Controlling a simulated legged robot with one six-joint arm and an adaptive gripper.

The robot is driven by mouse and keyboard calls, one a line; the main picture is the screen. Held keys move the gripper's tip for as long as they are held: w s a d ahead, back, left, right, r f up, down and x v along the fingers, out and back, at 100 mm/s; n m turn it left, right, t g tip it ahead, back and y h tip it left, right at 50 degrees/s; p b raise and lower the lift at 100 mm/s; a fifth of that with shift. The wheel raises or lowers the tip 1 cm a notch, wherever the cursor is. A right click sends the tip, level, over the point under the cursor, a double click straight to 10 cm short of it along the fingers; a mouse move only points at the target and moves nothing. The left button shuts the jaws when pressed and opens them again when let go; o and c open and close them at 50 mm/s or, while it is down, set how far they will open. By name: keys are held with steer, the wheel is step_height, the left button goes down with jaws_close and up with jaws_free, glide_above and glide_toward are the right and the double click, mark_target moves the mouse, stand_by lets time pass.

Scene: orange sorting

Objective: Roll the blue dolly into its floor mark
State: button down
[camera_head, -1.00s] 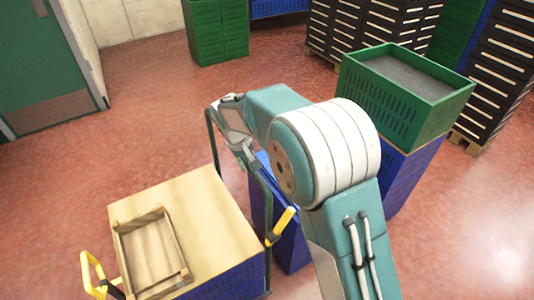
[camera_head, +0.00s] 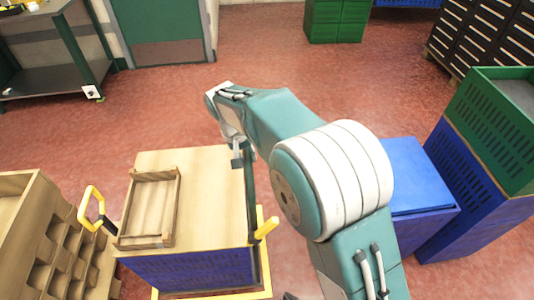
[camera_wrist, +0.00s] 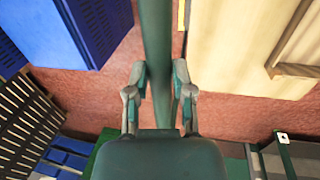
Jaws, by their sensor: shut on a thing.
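The blue dolly (camera_head: 190,270) stands at the lower middle of the head view, a blue crate body with a pale wooden top. A shallow wooden tray (camera_head: 124,243) lies on that top. A dark green handle bar (camera_head: 250,190) rises along the dolly's right side; it runs upright through the wrist view (camera_wrist: 156,25). My gripper (camera_head: 239,158) is shut on this bar, with one finger on each side in the wrist view (camera_wrist: 159,80). A yellow edge (camera_head: 210,294) shows under the dolly; I cannot tell whether it is the floor mark.
A wooden rack (camera_head: 62,240) stands close on the left. A blue bin (camera_head: 415,175) and a green-over-blue crate stack (camera_head: 480,130) stand on the right. A workbench (camera_head: 50,75) and green cabinet (camera_head: 337,22) are at the back. Red floor (camera_head: 150,105) is open beyond the dolly.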

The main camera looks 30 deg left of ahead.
steer(key=shift+s+a+f, duration=0.25)
steer(key=shift+s+a, duration=0.45)
steer(key=shift+s, duration=0.05)
steer(key=shift+c, duration=2.4)
jaws_free()
steer(key=shift+a, duration=0.3)
steer(key=shift+r, duration=0.1)
step_height(320, 180, up, 12)
steer(key=s+a, duration=0.1)
steer(key=a, duration=0.1)
steer(key=shift+f, duration=0.2)
steer(key=shift+a, duration=0.1)
